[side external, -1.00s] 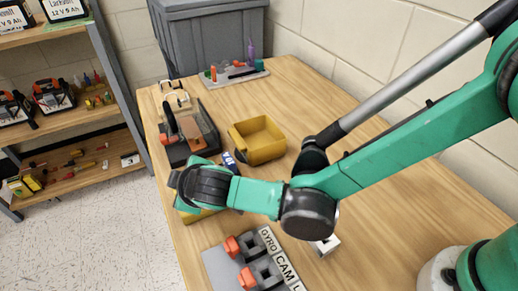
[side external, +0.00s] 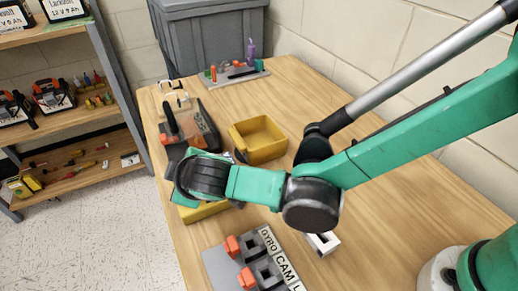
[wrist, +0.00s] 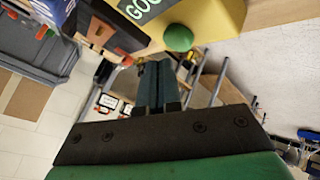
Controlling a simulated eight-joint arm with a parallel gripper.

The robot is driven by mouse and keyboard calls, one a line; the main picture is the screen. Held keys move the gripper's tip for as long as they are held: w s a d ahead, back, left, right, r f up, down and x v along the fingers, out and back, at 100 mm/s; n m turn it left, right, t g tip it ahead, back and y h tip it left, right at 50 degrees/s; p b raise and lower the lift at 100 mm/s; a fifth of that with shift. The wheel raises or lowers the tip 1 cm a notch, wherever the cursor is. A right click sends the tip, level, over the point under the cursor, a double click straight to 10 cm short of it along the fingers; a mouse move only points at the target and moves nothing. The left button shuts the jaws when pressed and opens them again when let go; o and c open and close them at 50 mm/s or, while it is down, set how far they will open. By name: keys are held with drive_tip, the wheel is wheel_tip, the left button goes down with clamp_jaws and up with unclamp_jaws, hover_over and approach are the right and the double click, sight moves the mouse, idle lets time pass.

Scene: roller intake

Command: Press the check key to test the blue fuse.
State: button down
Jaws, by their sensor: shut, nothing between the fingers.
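A yellow tester (wrist: 218,22) fills the top of the wrist view. Its dark display (wrist: 140,8) shows green letters reading "GOO", cut off by the frame edge. A round green key (wrist: 178,38) sticks out from it. My gripper (wrist: 153,72) is shut and empty, its fingertips just below and left of the key in that picture, with a gap showing between. In the side view, the tester (side external: 205,211) is mostly hidden under my wrist. I cannot make out the blue fuse for sure; a blue-and-white thing (wrist: 50,10) shows at the top left of the wrist view.
An empty yellow bin (side external: 258,140) stands behind my wrist. A dark tray with orange parts (side external: 200,128) lies to its left. A grey panel with orange switches (side external: 250,262) is at the front. A grey crate (side external: 210,35) stands at the back. The table's right side is clear.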

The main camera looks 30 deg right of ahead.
drive_tip(key=shift+r, duration=0.1)
drive_tip(key=shift+r, duration=2.4)
drive_tip(key=d+r+m+g+h, duration=0.1)
drive_tip(key=d+r+m, duration=0.1)
drive_tip(key=d, duration=0.6)
drive_tip(key=d+r+m, duration=0.2)
drive_tip(key=d+m, duration=0.1)
drive_tip(key=d, duration=0.4)
drive_tip(key=s+d+m, duration=0.3)
drive_tip(key=s+d, duration=0.1)
drive_tip(key=d, duration=0.3)
drive_tip(key=s+d+m+h, duration=0.1)
drive_tip(key=s+d+m, duration=0.2)
drive_tip(key=s+d, duration=0.2)
drive_tip(key=d, duration=0.2)
drive_tip(key=shift+s+d+f+g, duration=0.25)
drive_tip(key=shift+d+f+g, duration=0.15)
